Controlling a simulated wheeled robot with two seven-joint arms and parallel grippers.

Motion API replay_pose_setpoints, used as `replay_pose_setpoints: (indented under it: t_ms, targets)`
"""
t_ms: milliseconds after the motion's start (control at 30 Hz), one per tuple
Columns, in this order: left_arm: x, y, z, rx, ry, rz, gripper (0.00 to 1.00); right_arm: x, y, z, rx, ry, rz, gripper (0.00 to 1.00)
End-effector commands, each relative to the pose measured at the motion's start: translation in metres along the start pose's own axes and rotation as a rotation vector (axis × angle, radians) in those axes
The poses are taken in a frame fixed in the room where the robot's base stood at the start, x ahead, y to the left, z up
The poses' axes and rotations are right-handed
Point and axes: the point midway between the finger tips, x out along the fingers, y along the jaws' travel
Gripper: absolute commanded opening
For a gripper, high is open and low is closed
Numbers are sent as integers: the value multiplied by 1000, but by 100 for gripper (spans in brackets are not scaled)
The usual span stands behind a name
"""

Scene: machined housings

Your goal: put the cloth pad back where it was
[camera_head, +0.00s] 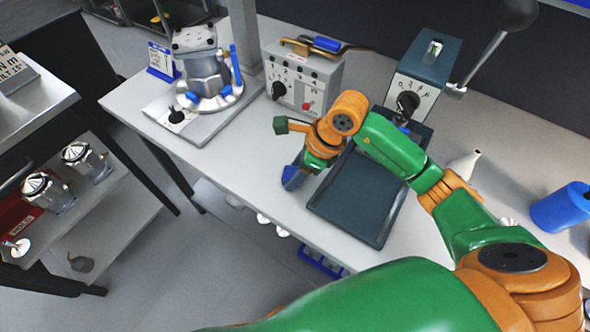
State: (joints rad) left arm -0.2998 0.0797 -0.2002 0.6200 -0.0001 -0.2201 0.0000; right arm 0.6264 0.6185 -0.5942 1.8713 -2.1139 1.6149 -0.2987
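My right gripper (286,150) reaches in over the table's front edge, left of the dark tray (362,196). Its fingers look spread apart, one with a green tip at the upper left. A small blue piece (292,178) shows at the lower finger, by the table edge. It may be the cloth pad, but I cannot tell whether it is the pad or whether it touches the finger. No other cloth pad is clear. My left gripper is not in view.
A grey control box (303,80) with a blue-handled tool on top stands behind the gripper. A dark lever press (425,75) stands behind the tray. A machined housing (205,75) sits on a plate at left. A blue cylinder (562,207) lies at right.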

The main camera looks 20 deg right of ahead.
Motion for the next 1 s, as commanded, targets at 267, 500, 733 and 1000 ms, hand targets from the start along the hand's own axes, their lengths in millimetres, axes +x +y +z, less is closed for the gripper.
replay_pose_setpoints:
  t_ms: [267,500,733,1000]
  targets:
    - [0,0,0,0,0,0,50,0,0,0,0,0,0,81]
    - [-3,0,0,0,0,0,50,-16,-2,2,0,-2,-4,81]
    - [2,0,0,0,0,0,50,-81,-2,2,-1,-3,-7,81]
    - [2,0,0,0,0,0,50,-123,0,2,0,0,-1,81]
